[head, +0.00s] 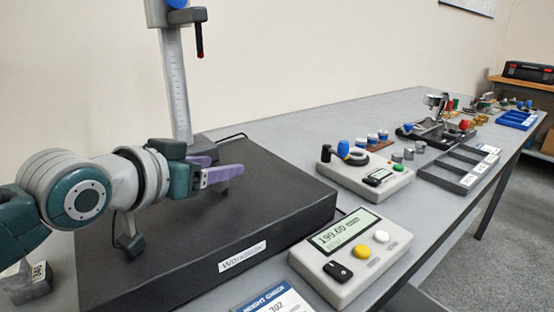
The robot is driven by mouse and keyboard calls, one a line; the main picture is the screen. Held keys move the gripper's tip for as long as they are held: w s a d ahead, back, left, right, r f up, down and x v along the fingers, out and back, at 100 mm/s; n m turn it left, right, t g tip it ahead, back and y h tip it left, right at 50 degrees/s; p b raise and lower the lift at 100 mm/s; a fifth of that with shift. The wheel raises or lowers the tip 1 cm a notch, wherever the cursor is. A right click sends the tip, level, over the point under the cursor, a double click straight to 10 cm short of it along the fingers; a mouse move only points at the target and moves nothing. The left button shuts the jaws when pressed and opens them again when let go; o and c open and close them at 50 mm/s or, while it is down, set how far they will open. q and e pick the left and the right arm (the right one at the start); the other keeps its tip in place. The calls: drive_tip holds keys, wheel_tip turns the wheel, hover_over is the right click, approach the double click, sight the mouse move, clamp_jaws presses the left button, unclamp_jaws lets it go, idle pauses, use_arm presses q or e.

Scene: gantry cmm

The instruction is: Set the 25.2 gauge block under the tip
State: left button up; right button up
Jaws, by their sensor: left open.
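My left gripper (222,175), with purple fingers, is open over the black surface plate (290,190). It is in front of the foot of the height gauge column (177,85). I see nothing clearly between its fingers. The gauge's measuring tip cannot be made out; the gripper and wrist cover part of that area. A grey block with a white label (38,272) is at the lower left, partly covered by my left arm; its marking is too small to read surely. I cannot identify the 25.2 gauge block. My right gripper is not in view.
A readout box (375,262) with a yellow button stands in front of the plate, by a height check card (272,302). Another instrument box (385,185), a grey compartment tray (450,175) and a blue tray (517,120) are farther right. The plate's right part is clear.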

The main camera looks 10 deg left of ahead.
sight(184, 202)
use_arm(q)
drive_tip(key=shift+g+y, duration=0.6)
drive_tip(key=shift+g, duration=0.1)
drive_tip(key=a+f, duration=0.1)
drive_tip(key=f, duration=0.1)
drive_tip(key=s+a+f, duration=0.2)
drive_tip(key=f, duration=0.1)
drive_tip(key=shift+f, duration=0.3)
drive_tip(key=r+p, duration=0.1)
drive_tip(key=s+r, duration=0.1)
drive_tip(key=r, duration=0.1)
drive_tip(key=shift+t+p, duration=0.3)
drive_tip(key=shift+p, duration=0.1)
drive_tip(key=shift+h, duration=0.3)
drive_tip(key=p+v, duration=0.1)
drive_tip(key=v, duration=0.3)
drive_tip(key=shift+s+d+r, duration=0.15)
drive_tip(key=shift+s+r, duration=0.1)
drive_tip(key=shift+s, duration=0.05)
drive_tip(key=shift+t+h, duration=0.3)
drive_tip(key=shift+t, duration=0.1)
drive_tip(key=r, duration=0.1)
drive_tip(key=s+d+r, duration=0.1)
drive_tip(key=s+r+p, duration=0.1)
drive_tip(key=shift+d+r, duration=0.25)
drive_tip(key=shift+r, duration=0.1)
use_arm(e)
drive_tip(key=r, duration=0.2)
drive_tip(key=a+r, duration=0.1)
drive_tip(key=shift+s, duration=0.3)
